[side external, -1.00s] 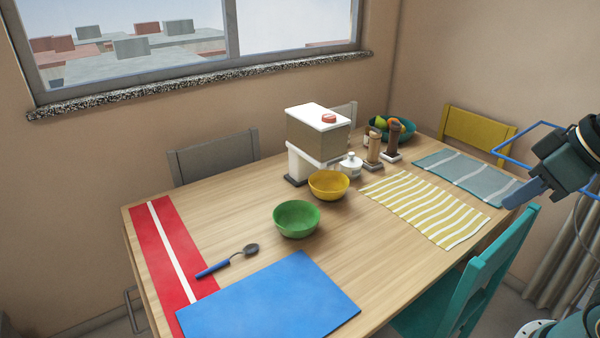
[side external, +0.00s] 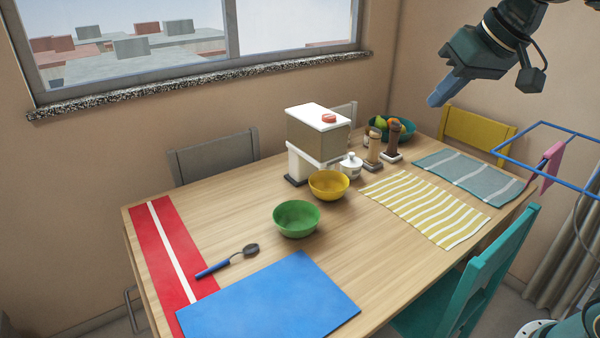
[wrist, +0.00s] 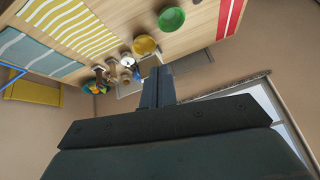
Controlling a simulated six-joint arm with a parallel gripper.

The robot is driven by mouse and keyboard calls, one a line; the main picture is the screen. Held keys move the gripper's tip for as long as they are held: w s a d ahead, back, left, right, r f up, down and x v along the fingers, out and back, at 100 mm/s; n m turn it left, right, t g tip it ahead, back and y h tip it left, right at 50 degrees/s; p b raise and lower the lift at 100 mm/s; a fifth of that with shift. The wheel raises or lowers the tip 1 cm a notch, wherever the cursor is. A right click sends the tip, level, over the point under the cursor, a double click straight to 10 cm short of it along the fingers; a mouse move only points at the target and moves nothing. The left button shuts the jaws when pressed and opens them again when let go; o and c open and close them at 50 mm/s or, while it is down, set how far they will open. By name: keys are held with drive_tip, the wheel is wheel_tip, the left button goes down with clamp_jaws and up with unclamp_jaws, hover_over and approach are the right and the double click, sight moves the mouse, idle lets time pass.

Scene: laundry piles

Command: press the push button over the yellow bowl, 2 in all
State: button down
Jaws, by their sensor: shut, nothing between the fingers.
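The push button (side external: 328,118) is a red knob on the white top of a dispenser (side external: 318,137) with a brown body. The dispenser stands at the back of the table, with the yellow bowl (side external: 328,184) at its front, below the body. In the wrist view the yellow bowl (wrist: 145,45) shows near the top middle.
A green bowl (side external: 297,219) stands in front of the yellow one. Mills (side external: 373,150), a white pot (side external: 350,167) and a teal fruit bowl (side external: 402,131) stand right of the dispenser. A spoon (side external: 232,260) lies at left. A blue rack (side external: 545,150) is at the right.

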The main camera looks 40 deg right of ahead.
drive_tip(key=w+d+r+m, duration=0.1)
drive_tip(key=w+d+r, duration=0.15)
drive_tip(key=w, duration=0.95)
drive_tip(key=m+t, duration=0.3)
drive_tip(key=m, duration=0.2)
hover_over(332, 117)
wheel_tip(332, 117, down, 10)
drive_tip(key=shift+w+f+y, duration=0.1)
drive_tip(key=shift+f+y, duration=0.05)
drive_tip(key=shift+y, duration=0.15)
drive_tip(key=shift+f, duration=0.2)
drive_tip(key=shift+f, duration=4.2)
